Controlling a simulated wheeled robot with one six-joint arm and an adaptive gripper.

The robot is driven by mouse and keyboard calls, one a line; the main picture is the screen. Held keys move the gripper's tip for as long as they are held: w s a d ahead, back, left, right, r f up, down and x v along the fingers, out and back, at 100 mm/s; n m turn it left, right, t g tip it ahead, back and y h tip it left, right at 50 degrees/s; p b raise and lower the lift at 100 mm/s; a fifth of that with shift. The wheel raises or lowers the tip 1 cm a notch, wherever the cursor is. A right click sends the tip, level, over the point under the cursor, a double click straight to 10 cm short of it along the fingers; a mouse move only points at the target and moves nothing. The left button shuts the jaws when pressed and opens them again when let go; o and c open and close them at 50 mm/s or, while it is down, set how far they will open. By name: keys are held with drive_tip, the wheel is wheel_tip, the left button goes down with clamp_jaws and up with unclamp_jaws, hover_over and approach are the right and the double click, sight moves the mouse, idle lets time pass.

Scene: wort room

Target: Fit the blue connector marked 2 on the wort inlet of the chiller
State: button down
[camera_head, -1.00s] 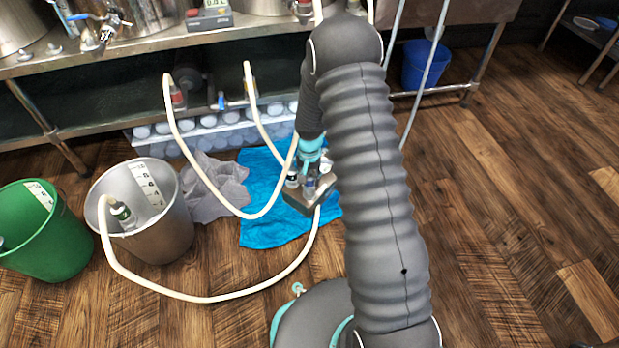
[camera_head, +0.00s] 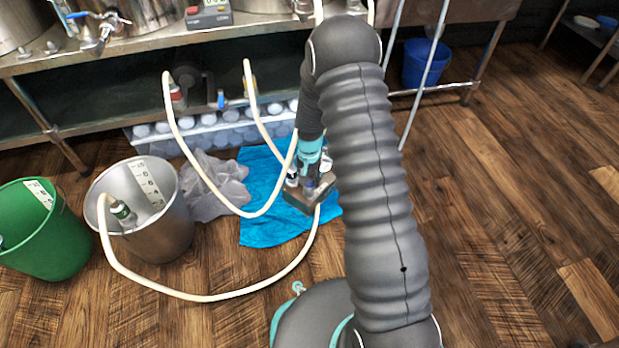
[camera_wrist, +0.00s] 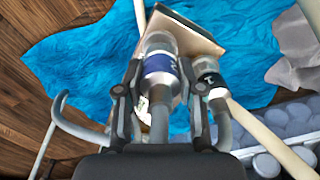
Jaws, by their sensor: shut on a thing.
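My gripper (camera_wrist: 160,98) is shut on the blue connector (camera_wrist: 158,65), which has a clear body and a blue band; the mark on the band is too small to read surely. The connector stands over the metal chiller (camera_wrist: 205,40) in the wrist view. I cannot tell whether it is seated on a port or just above it. A black-banded connector (camera_wrist: 209,82) is on the chiller's side beside my right finger. In the head view my gripper (camera_head: 308,180) is down at the chiller (camera_head: 310,198), partly hidden by my arm. The wort inlet is hidden.
The chiller rests on a blue cloth (camera_head: 262,215). A cream hose (camera_head: 215,299) runs to the steel bucket (camera_head: 165,225), next to a green bucket (camera_head: 60,245). Other hoses hang from the bench (camera_head: 130,62). A grey cloth (camera_head: 215,180) lies alongside. The floor at right is clear.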

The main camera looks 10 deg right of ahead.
drive_tip(key=shift+f, duration=0.8)
drive_tip(key=c, duration=0.6)
unclamp_jaws()
drive_tip(key=shift+c, duration=0.2)
wheel_tip(320, 180, up, 12)
drive_tip(key=shift+f, duration=0.1)
